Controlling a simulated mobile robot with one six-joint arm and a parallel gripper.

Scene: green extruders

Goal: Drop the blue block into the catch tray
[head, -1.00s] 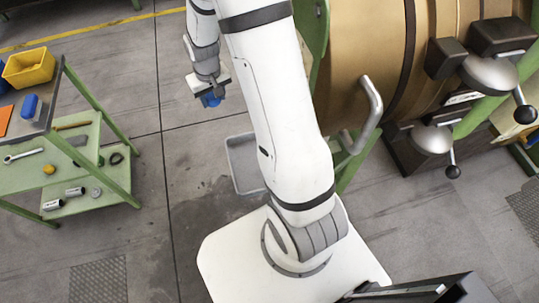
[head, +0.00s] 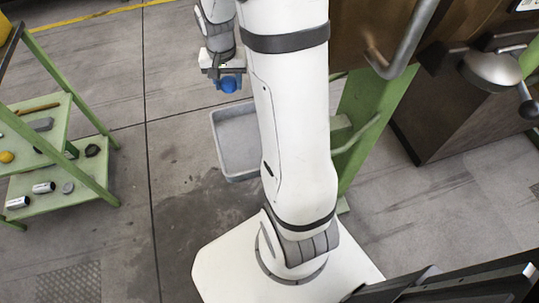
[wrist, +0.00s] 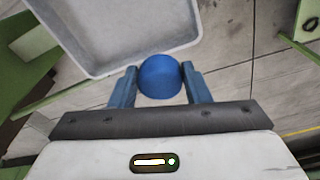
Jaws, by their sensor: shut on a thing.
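The blue block (wrist: 160,77) shows as a rounded blue shape between the two blue fingers of my gripper (wrist: 161,84) in the wrist view. My gripper is shut on it. In the head view the blue block (head: 228,84) hangs below my gripper (head: 226,77). The grey catch tray (head: 217,143) lies low by the floor, partly hidden behind my arm. In the wrist view the catch tray (wrist: 92,68) is at the upper left, just beyond the block. The block appears held above and near the tray's edge, not inside it.
A green shelf cart (head: 98,182) with tools and small parts stands at the left. A green machine frame (head: 362,115) and a large machine with a metal handle (head: 402,40) stand close on the right. The floor between cart and tray is clear.

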